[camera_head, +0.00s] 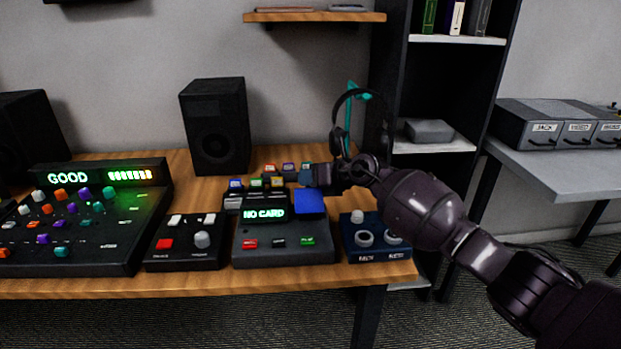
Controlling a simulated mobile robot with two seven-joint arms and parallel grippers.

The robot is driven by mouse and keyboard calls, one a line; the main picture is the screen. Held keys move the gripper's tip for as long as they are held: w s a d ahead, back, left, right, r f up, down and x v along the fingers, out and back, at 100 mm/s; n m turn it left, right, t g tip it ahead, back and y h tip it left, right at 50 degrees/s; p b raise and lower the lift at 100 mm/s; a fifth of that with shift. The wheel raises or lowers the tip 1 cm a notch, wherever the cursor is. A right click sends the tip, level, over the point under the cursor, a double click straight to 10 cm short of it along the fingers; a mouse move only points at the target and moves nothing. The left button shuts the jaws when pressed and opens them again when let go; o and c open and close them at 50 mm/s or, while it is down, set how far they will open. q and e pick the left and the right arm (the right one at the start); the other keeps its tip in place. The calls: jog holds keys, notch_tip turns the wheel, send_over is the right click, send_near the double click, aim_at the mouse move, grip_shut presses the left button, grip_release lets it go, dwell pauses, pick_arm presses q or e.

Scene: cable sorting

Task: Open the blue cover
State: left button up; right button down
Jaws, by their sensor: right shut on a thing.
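The blue cover (310,202) is a flat blue panel on the right part of the dark device (283,248) whose screen reads "NO CARD". My right gripper (308,178) reaches in from the right, just behind and above the cover. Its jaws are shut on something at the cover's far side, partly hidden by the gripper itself. I cannot tell exactly which part is between the fingers. My left gripper is not in view.
Several small coloured cartridges (277,183) stand behind the device. A mixer (75,225) and a small control box (187,243) are to the left, a two-knob box (376,238) to the right. A speaker (215,125) and headphones (341,125) stand behind.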

jog(key=c, duration=1)
grip_release()
jog(key=shift+c, duration=0.2)
jog(key=shift+s+d+r, duration=0.15)
jog(key=shift+d+r, duration=0.1)
jog(key=p+v, duration=0.3)
jog(key=v, duration=0.7)
jog(key=shift+p, duration=0.3)
jog(key=shift+s+f, duration=0.1)
jog(key=shift+f, duration=0.05)
